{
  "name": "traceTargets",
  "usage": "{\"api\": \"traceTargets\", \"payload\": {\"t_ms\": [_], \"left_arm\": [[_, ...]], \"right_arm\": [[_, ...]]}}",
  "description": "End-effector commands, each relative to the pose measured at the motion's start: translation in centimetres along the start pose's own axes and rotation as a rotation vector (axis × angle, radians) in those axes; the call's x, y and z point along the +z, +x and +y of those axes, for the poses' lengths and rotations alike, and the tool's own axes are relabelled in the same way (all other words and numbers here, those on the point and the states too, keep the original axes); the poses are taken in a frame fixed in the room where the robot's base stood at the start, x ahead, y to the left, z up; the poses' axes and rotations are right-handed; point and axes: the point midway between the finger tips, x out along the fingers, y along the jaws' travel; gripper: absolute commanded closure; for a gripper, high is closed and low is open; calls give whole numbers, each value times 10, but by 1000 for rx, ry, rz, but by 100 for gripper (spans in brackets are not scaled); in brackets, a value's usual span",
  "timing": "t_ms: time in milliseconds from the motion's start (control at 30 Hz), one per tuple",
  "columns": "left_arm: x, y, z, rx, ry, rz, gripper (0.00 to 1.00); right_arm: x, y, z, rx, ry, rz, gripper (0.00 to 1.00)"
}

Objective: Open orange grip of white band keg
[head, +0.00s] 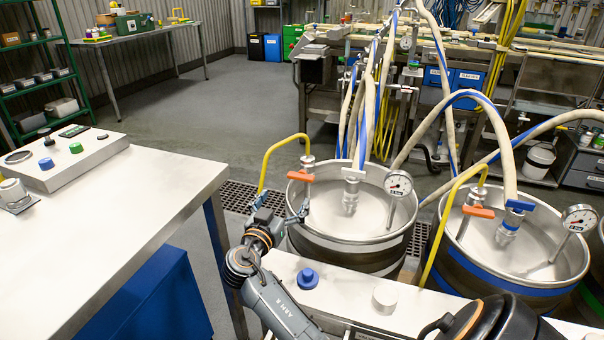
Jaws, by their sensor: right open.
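The white band keg (351,245) stands in the middle, an open-topped steel drum with a pale band. Its orange grip (300,177) sits across the fitting at the left of the keg, below a yellow hose. My right gripper (282,208) is open and empty, just below and left of the orange grip, at the keg's left rim. Its fingers are spread apart and it does not appear to touch the grip. My left gripper is not in view.
The blue band keg (505,265) at right has a similar orange grip (478,211). A pressure gauge (398,184) and thick hoses rise from the white band keg. A steel table (120,215) stands at left. A panel with a blue knob (308,278) lies in front.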

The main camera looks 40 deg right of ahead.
Motion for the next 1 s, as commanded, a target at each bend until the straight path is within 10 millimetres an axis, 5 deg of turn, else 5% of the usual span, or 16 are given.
{"api": "traceTargets", "payload": {"t_ms": [500, 1000], "left_arm": [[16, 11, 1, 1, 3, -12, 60], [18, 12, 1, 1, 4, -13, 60]], "right_arm": [[-1, 101, 1, 2, -1, 1, 6], [0, 115, 1, 1, 0, 0, 10]]}}
